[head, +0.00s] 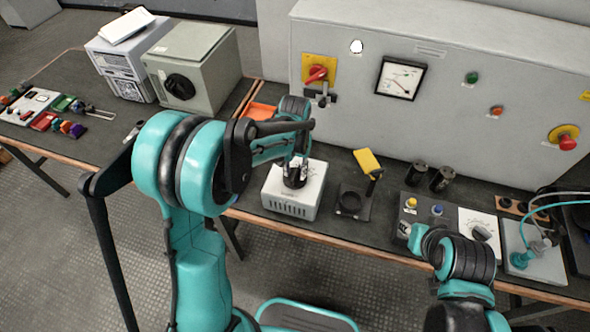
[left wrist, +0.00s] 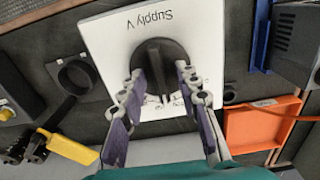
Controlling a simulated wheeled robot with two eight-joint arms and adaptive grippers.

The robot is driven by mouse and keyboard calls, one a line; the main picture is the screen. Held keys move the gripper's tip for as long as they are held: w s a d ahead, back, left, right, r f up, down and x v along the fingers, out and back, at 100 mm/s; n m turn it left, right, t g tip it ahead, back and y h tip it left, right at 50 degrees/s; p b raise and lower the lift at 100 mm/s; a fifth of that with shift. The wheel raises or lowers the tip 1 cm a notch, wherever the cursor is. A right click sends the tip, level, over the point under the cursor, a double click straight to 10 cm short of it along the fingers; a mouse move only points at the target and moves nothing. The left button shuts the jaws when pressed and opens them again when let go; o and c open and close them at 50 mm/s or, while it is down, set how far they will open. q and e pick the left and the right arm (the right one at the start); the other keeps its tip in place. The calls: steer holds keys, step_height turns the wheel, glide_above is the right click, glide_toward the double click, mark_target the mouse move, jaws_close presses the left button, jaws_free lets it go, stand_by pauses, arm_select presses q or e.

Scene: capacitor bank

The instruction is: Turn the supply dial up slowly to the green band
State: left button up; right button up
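The supply unit (head: 282,200) is a pale box on the bench, marked "Supply V" on its top face (left wrist: 115,40) in the left wrist view. Its black round dial (left wrist: 160,52) sits in the middle of that face. My left gripper (left wrist: 161,82) is over the dial, one finger on each side of it. I cannot tell whether the fingertips press on it. In the head view the left gripper (head: 297,168) partly covers the dial. The panel meter (head: 400,79) has a white face and a needle, but the scale is too small to read and no green band is clear.
A black ring stand (head: 350,202) with a yellow-topped piece (head: 367,161) stands right of the supply unit. An orange tray (head: 259,111) lies behind it to the left. Black cylinders (head: 441,180) stand further right. The grey cabinet (head: 450,50) closes off the back.

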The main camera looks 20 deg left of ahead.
mark_target(295, 172)
arm_select(q)
steer(key=shift+r, duration=0.1)
step_height(295, 172, up, 12)
stand_by(0.5)
stand_by(2.2)
